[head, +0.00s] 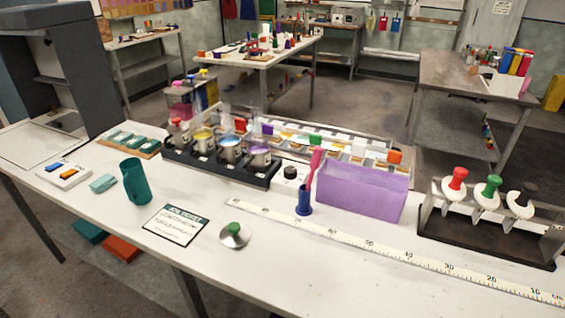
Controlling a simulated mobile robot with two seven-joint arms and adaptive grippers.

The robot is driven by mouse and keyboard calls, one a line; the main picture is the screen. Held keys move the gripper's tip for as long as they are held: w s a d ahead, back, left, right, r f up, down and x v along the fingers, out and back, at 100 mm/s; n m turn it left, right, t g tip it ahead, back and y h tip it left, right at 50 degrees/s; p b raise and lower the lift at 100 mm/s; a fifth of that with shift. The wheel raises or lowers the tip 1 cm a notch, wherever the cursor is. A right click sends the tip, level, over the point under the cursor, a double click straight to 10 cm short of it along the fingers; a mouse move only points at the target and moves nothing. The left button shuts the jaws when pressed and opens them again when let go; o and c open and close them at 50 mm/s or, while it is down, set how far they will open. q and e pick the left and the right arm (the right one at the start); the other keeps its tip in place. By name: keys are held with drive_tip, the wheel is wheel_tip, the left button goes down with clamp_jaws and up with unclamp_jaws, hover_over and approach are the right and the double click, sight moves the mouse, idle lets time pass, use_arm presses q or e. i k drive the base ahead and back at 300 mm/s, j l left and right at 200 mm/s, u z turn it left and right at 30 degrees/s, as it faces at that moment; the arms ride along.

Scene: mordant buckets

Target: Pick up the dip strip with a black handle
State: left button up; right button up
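A rack (487,243) with a dark base and grey metal frame stands at the right end of the white bench. It holds a piece with a black handle (528,191) above a rounded white part, at the rack's right end; this looks like the black-handled dip strip. Similar pieces with a green handle (490,187) and a red handle (457,179) stand to its left in the same rack. The lower parts of these pieces are partly hidden by the rack. Neither of my grippers is in view.
A measuring tape (400,256) lies in front of the rack. A purple box (362,191) stands left of it, beside a blue cup (304,201). A green-knobbed lid (234,235) and a printed card (175,224) lie on the bench (300,275). The front middle is clear.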

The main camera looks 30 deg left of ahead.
sight(519, 203)
drive_tip(key=l+u, duration=0.5)
drive_tip(key=k+l+u, duration=0.15)
drive_tip(key=l+u, duration=0.3)
drive_tip(key=k+l+u, duration=0.2)
drive_tip(key=l+u, duration=0.3)
